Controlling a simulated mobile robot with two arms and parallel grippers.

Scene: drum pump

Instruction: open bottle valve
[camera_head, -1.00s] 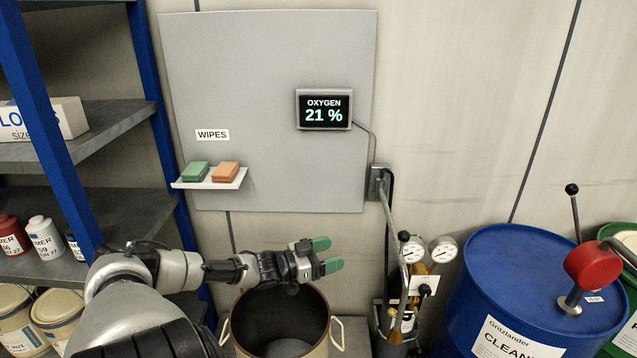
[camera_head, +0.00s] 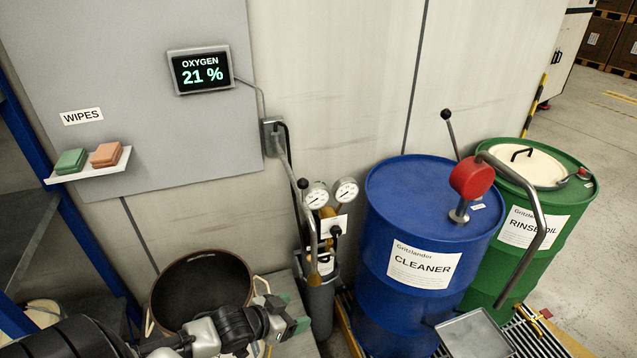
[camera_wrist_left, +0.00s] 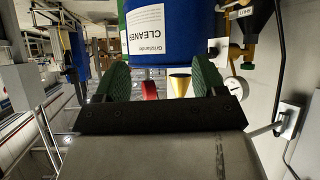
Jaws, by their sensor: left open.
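A gas bottle (camera_head: 326,213) with an orange-yellow top stands in a dark holder (camera_head: 320,305) by the wall, carrying two round dial gauges (camera_head: 331,192). Hoses, a dark fitting and a white tag partly cover its top, so I cannot make out the valve clearly. My left gripper (camera_head: 294,312), with green fingertips, is open and empty, low in front of the pot and left of the holder. In the left wrist view, a gold cone (camera_wrist_left: 180,84) and a red part (camera_wrist_left: 149,90) show between its fingers, apart from them. My right gripper is not in view.
A large brown pot (camera_head: 203,285) stands behind my left arm. A blue CLEANER drum (camera_head: 400,235) with a red-headed pump and a green drum (camera_head: 545,225) stand to the right. A wall panel (camera_head: 130,30) holds the oxygen display and a wipes shelf.

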